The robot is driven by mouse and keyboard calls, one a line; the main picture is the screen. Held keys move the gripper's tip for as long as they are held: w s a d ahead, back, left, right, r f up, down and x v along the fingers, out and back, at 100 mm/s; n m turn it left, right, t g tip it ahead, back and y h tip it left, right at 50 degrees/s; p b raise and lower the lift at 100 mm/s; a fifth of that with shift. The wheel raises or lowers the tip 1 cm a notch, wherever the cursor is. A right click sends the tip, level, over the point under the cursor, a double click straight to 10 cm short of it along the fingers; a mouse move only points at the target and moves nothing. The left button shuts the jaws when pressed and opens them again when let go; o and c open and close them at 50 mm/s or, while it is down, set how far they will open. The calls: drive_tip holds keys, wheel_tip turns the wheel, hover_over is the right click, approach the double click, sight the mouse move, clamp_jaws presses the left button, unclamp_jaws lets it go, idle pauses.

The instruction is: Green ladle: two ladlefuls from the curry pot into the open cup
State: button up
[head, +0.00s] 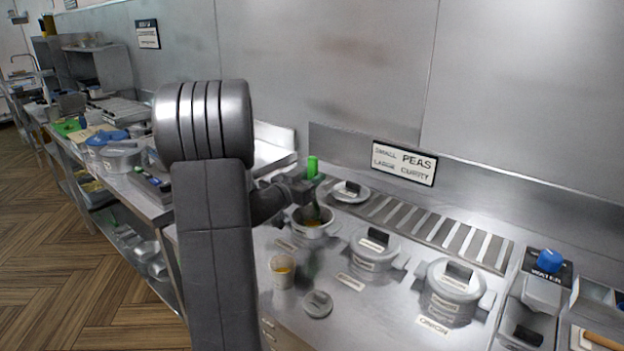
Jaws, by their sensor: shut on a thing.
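My gripper (309,187) is shut on the green ladle (313,166), its green handle top sticking up above the jaws. The ladle stands nearly upright and its lower end reaches down into an open pot (327,230) with orange-brown contents. The ladle's bowl is hard to make out in there. I cannot read this pot's label. The open cup (283,274) is clear, stands in front and left of the pot, and shows some orange-yellow contents. A small round lid (317,303) lies on the counter beside the cup.
Two lidded pots, one (375,250) just right of the open pot and one (454,289) farther right, stand on the steel counter. A pot lid (350,192) lies at the back by the slotted grate (430,226). A blue-capped water container (545,283) is at far right.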

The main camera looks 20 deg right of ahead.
sight(312, 157)
wheel_tip(312, 157, up, 10)
drive_tip(key=p, duration=0.8)
drive_tip(key=shift+f, duration=0.1)
